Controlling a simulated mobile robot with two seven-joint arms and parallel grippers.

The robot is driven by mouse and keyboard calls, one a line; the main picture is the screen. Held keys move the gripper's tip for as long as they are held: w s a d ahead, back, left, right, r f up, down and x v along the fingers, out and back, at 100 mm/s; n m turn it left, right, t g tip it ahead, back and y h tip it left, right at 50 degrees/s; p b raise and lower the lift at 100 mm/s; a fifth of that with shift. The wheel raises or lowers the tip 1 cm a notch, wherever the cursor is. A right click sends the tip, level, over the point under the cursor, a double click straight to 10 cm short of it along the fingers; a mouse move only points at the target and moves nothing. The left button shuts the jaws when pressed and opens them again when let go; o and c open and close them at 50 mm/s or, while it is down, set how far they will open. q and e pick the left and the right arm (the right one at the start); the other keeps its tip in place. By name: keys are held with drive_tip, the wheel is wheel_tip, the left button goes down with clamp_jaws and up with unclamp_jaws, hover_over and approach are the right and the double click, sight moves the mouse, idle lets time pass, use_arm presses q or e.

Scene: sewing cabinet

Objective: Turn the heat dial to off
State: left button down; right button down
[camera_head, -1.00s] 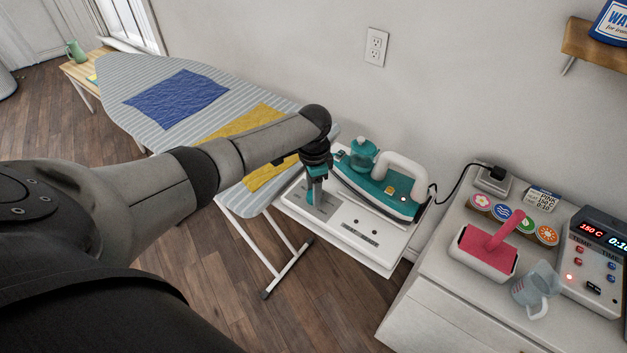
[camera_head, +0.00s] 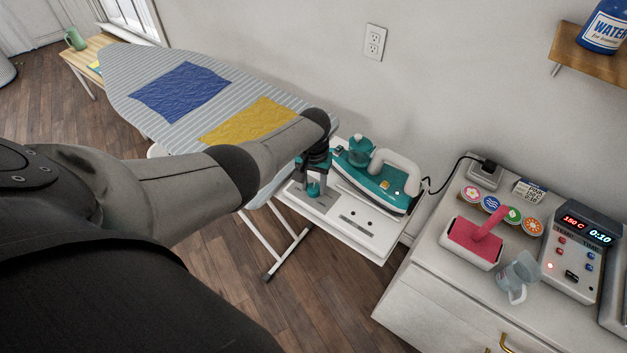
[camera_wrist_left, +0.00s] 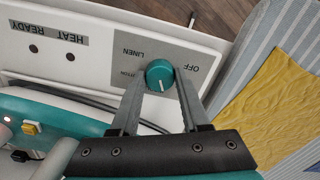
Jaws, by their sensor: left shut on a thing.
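The heat dial (camera_wrist_left: 159,74) is a round teal knob with a white mark, on a grey plate with OFF, LINEN and another label. In the wrist view the mark points toward the bottom of the picture, while OFF is at the upper right. My left gripper (camera_wrist_left: 161,84) is shut on the dial, one finger on each side. In the head view, the left gripper (camera_head: 314,184) is over the left part of the white iron station (camera_head: 372,238). My right gripper is not in view.
A teal iron (camera_head: 378,183) rests on the station close beside my left gripper. The ironing board (camera_head: 125,75) with blue and yellow cloths is at the left.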

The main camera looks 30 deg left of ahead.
use_arm(q)
drive_tip(key=n+p, duration=0.1)
drive_tip(key=n, duration=0.3)
drive_tip(key=shift+r+n, duration=0.1)
drive_tip(key=shift+n, duration=0.3)
drive_tip(key=n, duration=0.4)
drive_tip(key=shift+w+n+p, duration=0.1)
drive_tip(key=shift+n+p, duration=0.2)
drive_tip(key=shift+p, duration=0.05)
drive_tip(key=n, duration=0.4)
drive_tip(key=shift+a+n, duration=0.1)
drive_tip(key=shift+n, duration=2.4)
drive_tip(key=shift+c, duration=1.9)
unclamp_jaws()
drive_tip(key=shift+p, duration=0.35)
